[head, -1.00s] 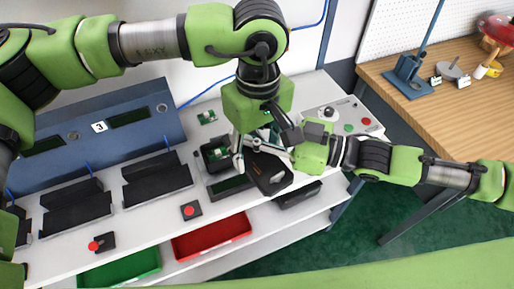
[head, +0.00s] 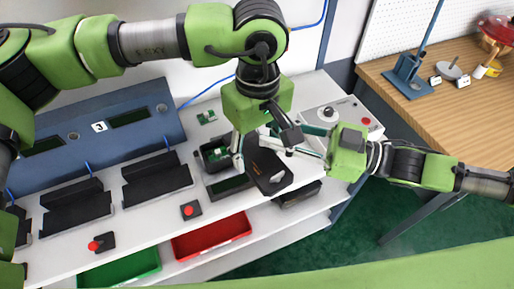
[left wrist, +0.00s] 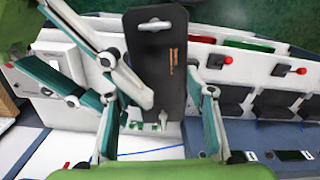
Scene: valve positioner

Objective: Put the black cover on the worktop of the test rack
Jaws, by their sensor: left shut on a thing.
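The black cover (head: 269,172) is a flat dark plate with a slot near one end. In the left wrist view the cover (left wrist: 157,62) stands lengthwise between the fingers of my left gripper (head: 248,152), which is shut on it. It is held over the right part of the test rack's white worktop (head: 150,222), beside the open positioner housing (head: 216,154) with a green board inside. My right gripper (head: 291,146) is open just right of the cover, its fingers apart. One of its fingertips overlaps the cover in the left wrist view; contact is unclear.
A control box (head: 336,116) with a knob and buttons stands behind my right gripper. Black holders (head: 157,180), a red button (head: 189,210) and a blue panel (head: 95,128) occupy the rack's left. Red (head: 212,236) and green (head: 120,267) bins sit below. A wooden bench (head: 460,110) is at right.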

